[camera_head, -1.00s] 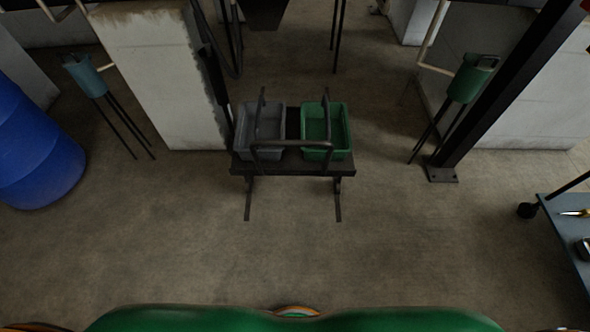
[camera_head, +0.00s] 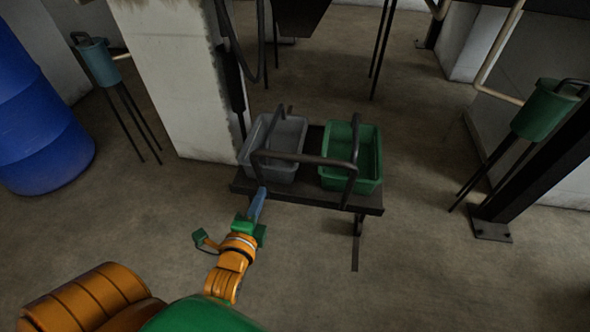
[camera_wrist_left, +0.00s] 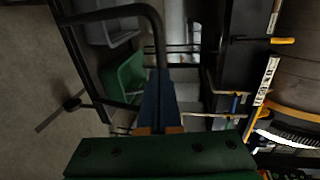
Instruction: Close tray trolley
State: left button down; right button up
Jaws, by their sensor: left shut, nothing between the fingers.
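The left wrist view shows the shut fingers (camera_wrist_left: 159,92) beside the handle (camera_wrist_left: 153,22), with the green tray (camera_wrist_left: 124,78) beyond. My right gripper is out of view.
A blue drum (camera_head: 40,125) stands at the left. A pale pillar (camera_head: 172,85) rises behind the trolley's left end. A dark post with a base plate (camera_head: 491,231) and a green canister on legs (camera_head: 541,112) stand at the right. The near right floor is clear.

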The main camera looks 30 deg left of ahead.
pick_arm(q)
jog(key=b, duration=0.2)
send_near(276, 158)
jog(key=w, duration=0.2)
jog(key=x, duration=0.3)
jog(key=b+x, duration=0.1)
jog(key=shift+a+f, duration=0.15)
jog(key=shift+a, duration=0.15)
jog(key=shift+w, duration=0.35)
jog(key=shift+a, duration=0.1)
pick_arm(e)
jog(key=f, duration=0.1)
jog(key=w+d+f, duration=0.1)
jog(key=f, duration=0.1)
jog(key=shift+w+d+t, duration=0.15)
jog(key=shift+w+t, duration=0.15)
